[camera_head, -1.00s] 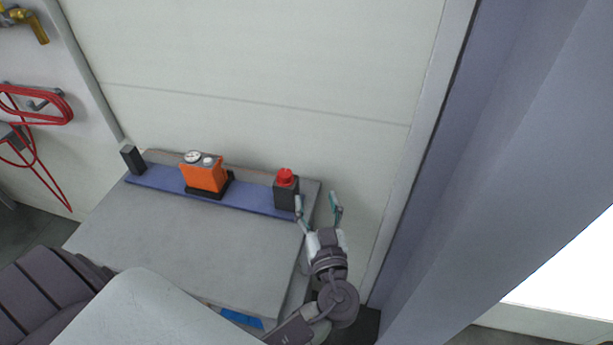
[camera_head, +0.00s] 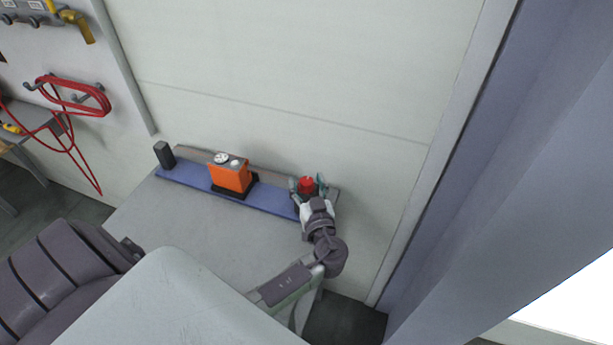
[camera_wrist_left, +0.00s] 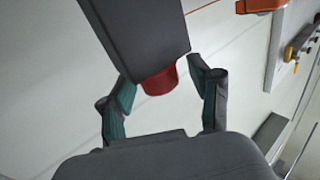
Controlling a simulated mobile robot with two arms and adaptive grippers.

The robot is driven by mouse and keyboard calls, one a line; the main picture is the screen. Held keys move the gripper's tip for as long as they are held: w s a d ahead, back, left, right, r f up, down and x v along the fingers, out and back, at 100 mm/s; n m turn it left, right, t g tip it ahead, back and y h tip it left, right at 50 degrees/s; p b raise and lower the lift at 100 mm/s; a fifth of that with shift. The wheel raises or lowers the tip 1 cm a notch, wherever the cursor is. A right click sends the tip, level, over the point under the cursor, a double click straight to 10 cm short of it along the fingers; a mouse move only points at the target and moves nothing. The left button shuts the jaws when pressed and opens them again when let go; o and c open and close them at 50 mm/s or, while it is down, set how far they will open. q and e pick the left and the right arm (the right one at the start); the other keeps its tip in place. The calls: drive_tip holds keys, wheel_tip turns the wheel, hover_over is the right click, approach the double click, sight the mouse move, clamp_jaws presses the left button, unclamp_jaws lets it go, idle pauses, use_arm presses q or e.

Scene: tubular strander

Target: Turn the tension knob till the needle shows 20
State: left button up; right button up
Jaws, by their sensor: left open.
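The red tension knob (camera_head: 307,183) sits on a dark block at the right end of the blue rail. An orange box (camera_head: 230,178) stands mid-rail with a round white gauge (camera_head: 221,158) on top. Its needle is too small to read. My right gripper is not in view.
The blue rail (camera_head: 268,197) runs along the back of a grey table (camera_head: 190,222). A small black post (camera_head: 164,154) stands at its left end. A pale wall is close behind. A coiled red hose (camera_head: 75,97) hangs at the left.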

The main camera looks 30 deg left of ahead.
use_arm(q)
drive_tip(key=shift+w+a, duration=0.2)
